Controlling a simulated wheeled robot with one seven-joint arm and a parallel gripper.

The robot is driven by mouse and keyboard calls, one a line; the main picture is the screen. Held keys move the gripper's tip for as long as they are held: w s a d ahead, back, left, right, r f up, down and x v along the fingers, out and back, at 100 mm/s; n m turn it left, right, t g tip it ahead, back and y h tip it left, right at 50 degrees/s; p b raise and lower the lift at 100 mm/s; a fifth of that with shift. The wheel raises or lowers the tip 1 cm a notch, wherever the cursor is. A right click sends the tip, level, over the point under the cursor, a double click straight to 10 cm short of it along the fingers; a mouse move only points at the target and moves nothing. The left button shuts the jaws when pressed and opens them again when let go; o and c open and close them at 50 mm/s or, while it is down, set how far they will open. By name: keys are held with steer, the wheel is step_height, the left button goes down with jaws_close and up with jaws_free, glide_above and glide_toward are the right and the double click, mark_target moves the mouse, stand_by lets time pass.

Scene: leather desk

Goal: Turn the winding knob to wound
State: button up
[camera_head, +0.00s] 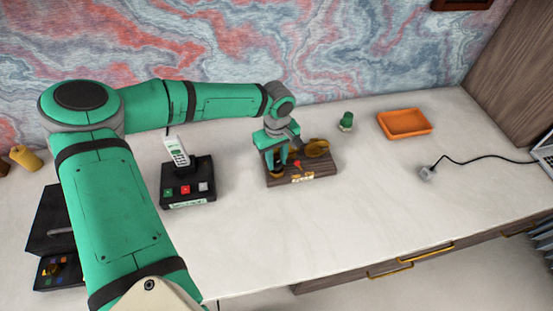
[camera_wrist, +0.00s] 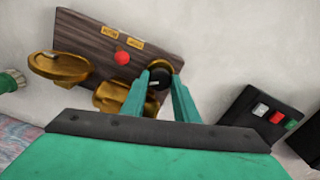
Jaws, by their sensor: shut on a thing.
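A dark wooden board (camera_head: 318,180) with brass fittings lies on the desk, right of centre. It also shows in the wrist view (camera_wrist: 88,38). The winding knob (camera_wrist: 158,78) is black with a small pale mark, set in a brass ring at one end of the board. My gripper (camera_wrist: 162,82) is shut on the knob, with one green finger on each side. In the head view my gripper (camera_head: 280,162) reaches down over the board's left end. Two small tan labels (camera_wrist: 135,42) lie near a red button (camera_wrist: 122,57); their words are too small to read.
A green-topped item (camera_head: 346,121) and an orange tray (camera_head: 404,123) stand to the right. A black cable with a grey plug (camera_head: 428,173) lies farther right. The front desk is clear.

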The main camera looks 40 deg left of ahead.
mark_target(276, 162)
steer(key=shift+a, duration=0.15)
stand_by(0.3)
steer(key=o, duration=0.8)
steer(key=shift+r, duration=0.1)
step_height(276, 162, up, 11)
steer(key=shift+f, duration=0.2)
